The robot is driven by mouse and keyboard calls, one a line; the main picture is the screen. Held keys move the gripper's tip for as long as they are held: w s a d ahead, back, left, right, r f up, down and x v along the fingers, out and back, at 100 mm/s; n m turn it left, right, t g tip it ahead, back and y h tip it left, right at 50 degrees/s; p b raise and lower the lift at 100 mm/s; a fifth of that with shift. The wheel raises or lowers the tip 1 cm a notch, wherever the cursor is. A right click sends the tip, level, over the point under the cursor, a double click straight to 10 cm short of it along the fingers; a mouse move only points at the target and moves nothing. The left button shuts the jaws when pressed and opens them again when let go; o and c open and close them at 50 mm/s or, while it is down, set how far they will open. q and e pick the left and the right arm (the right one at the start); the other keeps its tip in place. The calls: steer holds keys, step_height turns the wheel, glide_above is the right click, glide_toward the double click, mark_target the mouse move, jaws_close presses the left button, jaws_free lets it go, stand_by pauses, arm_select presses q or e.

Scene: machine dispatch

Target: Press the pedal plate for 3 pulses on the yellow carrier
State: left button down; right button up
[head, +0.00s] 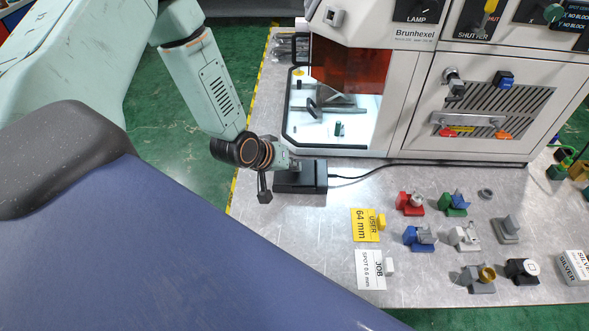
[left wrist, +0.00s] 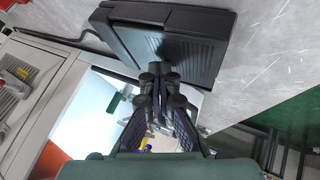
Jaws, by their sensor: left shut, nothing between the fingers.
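The black pedal plate (head: 312,176) lies on the metal table in front of the machine, with a cable at its right side. It also shows as a large black block in the left wrist view (left wrist: 200,40). I cannot make out a yellow carrier for certain; the open chamber (head: 365,128) holds grey and dark green parts. My right gripper is not in view.
The white machine (head: 420,100) stands behind the pedal. To the right on the table are a yellow card (head: 364,225), a white job card (head: 368,270), and several coloured holders, including a red one (head: 405,205) and a blue one (head: 415,240). Bare table lies in front of the pedal.

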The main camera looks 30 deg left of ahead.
mark_target(296, 174)
arm_select(q)
steer(key=shift+s, duration=0.15)
steer(key=shift+d+r+p, duration=0.1)
steer(key=shift+r+p, duration=0.75)
steer(key=shift+r, duration=0.15)
steer(key=shift+w+r+p, duration=0.25)
steer(key=shift+r+p, duration=0.25)
steer(key=shift+r, duration=0.05)
steer(key=r+p, duration=0.3)
steer(key=r, duration=0.1)
steer(key=shift+d, duration=0.25)
steer(key=shift+w, duration=0.1)
stand_by(0.5)
stand_by(0.5)
